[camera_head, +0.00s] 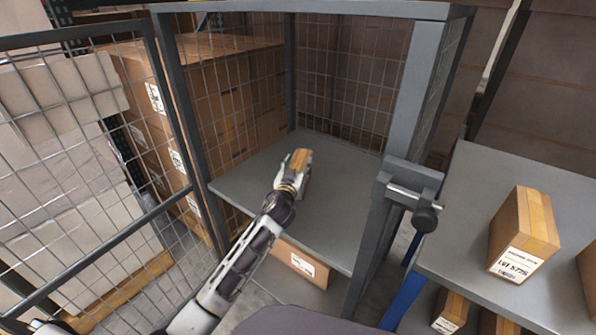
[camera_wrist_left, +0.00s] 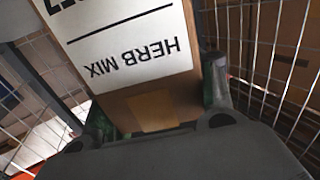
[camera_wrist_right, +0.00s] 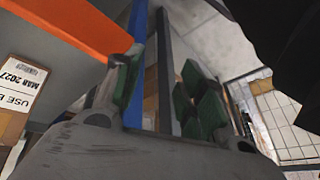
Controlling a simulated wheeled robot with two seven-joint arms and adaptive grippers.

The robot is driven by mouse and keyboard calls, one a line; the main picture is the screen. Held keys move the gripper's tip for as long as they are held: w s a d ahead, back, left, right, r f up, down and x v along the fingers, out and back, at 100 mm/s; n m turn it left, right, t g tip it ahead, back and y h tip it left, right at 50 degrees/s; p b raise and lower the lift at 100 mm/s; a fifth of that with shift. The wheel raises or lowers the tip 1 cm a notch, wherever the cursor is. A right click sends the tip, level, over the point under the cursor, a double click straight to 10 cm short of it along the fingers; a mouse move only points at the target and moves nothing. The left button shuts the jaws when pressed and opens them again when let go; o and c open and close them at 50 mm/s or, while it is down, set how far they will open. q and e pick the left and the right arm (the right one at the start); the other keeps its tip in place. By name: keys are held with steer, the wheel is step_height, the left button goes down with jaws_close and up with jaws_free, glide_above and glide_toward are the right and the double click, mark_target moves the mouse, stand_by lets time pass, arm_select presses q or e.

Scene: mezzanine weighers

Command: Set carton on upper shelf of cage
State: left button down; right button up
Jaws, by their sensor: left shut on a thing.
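The brown carton (camera_head: 301,158) is inside the cage, over the upper shelf (camera_head: 338,200). I cannot tell whether it touches the shelf. My left gripper (camera_head: 294,178) reaches in through the cage's open front and is shut on the carton. In the left wrist view the carton (camera_wrist_left: 150,108) sits between the two fingers, with a white label reading HERB MIX upside down. My right gripper (camera_wrist_right: 163,95) shows in the right wrist view only. Its green-padded fingers are apart with nothing held between them.
The cage's front post with a latch (camera_head: 412,190) stands right of the opening. The mesh door (camera_head: 80,170) is swung out left. A larger carton (camera_head: 300,264) sits below the upper shelf. A grey rack shelf (camera_head: 470,220) at right holds another carton (camera_head: 523,233).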

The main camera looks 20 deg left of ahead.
arm_select(q)
steer(key=shift+f, duration=0.55)
arm_select(e)
steer(key=shift+w+a+f, duration=0.2)
steer(key=shift+f, duration=0.25)
arm_select(q)
steer(key=shift+f, duration=0.1)
arm_select(e)
steer(key=shift+f, duration=0.1)
arm_select(q)
steer(key=shift+c, duration=2.4)
jaws_free()
steer(key=s+p, duration=0.1)
steer(key=s, duration=1.1)
steer(key=shift+d+p, duration=0.25)
steer(key=shift+p, duration=0.05)
arm_select(e)
steer(key=shift+h, duration=0.3)
steer(key=shift+w+d+v, duration=0.1)
steer(key=shift+w+v, duration=0.05)
steer(key=shift+v, duration=0.6)
steer(key=shift+w+d+v, duration=0.1)
steer(key=shift+w+v, duration=0.1)
steer(key=shift+v, duration=0.55)
steer(key=shift+w+d+v, duration=0.1)
steer(key=shift+w+v, duration=0.05)
steer(key=shift+v, duration=0.6)
steer(key=shift+a+r, duration=0.1)
steer(key=shift+r, duration=0.1)
